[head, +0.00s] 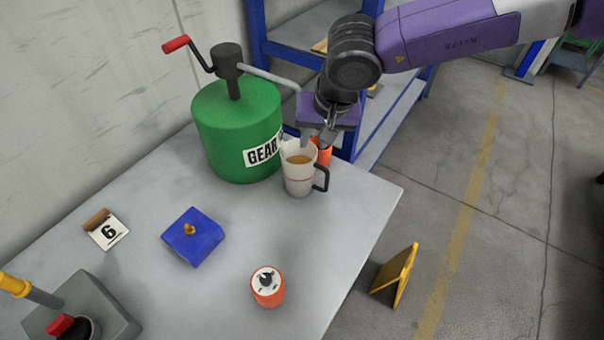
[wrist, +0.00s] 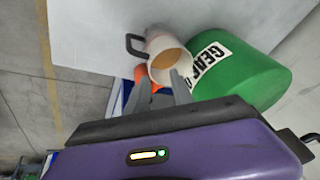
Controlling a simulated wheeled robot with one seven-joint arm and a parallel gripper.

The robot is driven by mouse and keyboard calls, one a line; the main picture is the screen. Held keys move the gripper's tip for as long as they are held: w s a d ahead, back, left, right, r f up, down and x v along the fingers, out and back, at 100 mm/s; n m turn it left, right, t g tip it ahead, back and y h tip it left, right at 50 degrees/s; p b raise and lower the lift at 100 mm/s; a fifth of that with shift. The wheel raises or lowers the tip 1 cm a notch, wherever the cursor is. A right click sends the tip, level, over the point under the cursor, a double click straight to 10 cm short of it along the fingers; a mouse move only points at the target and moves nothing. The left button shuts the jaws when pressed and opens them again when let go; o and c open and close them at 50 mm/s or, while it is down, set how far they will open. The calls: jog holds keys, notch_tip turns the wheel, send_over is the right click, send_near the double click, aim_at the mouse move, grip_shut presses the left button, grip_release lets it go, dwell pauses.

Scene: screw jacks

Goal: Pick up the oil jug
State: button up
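The oil jug (head: 299,178) is a whitish cup-shaped vessel with a red line, a dark handle on its right and brown liquid inside. It stands upright on the grey table, in front of the green gear-oil drum. It also shows in the wrist view (wrist: 157,44), mouth towards the camera. My gripper (head: 321,138) is just above and behind the jug's rim. In the wrist view its two fingers (wrist: 160,77) are spread apart with nothing held; one tip overlaps the jug's rim in the picture. I cannot tell whether it touches.
The green drum (head: 225,135) with a crank and spout stands close left of the jug. An orange object (head: 323,152) is partly hidden behind the jug. A blue block (head: 193,240), an orange-and-white dial (head: 267,288) and a "6" card (head: 107,232) lie nearer. The table's right edge is close.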

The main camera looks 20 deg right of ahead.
aim_at(315, 151)
jog(key=shift+w+d+f+n+h+p, duration=0.15)
jog(key=shift+w+d+f+n+p, duration=0.25)
jog(key=shift+f, duration=0.8)
jog(key=shift+w+d+f+n+h+p, duration=0.25)
jog(key=shift+w+f+n, duration=0.35)
jog(key=shift+f, duration=0.65)
jog(key=shift+w+d+f+n+p, duration=0.15)
jog(key=shift+w+f+n+p, duration=0.35)
jog(key=shift+f, duration=0.7)
grip_shut()
